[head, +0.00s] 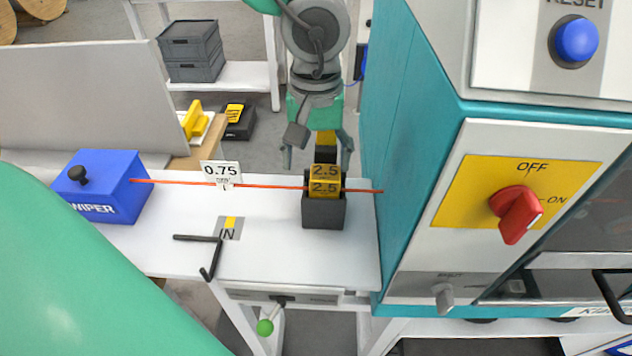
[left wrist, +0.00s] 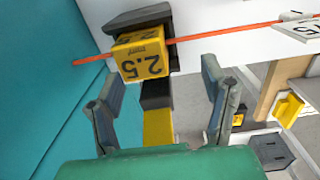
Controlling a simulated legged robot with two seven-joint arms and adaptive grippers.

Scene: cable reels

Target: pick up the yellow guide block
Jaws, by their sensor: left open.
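The yellow guide block (head: 325,180), marked 2.5, sits in a dark holder (head: 323,213) on the white bench. An orange cable (head: 260,186) runs across at the block. A black and yellow piece (head: 326,138) extends behind it towards my gripper; I cannot tell whether it is joined. My left gripper (head: 317,158) is open and empty on the far side of the block. In the left wrist view the block (left wrist: 140,55) lies just beyond the open fingers (left wrist: 162,78), with the black and yellow piece between them. My right gripper is not in view.
A teal cabinet (head: 400,120) with a red switch (head: 517,212) stands close on the right. A blue wiper box (head: 104,187) and a 0.75 tag (head: 221,172) are left along the cable.

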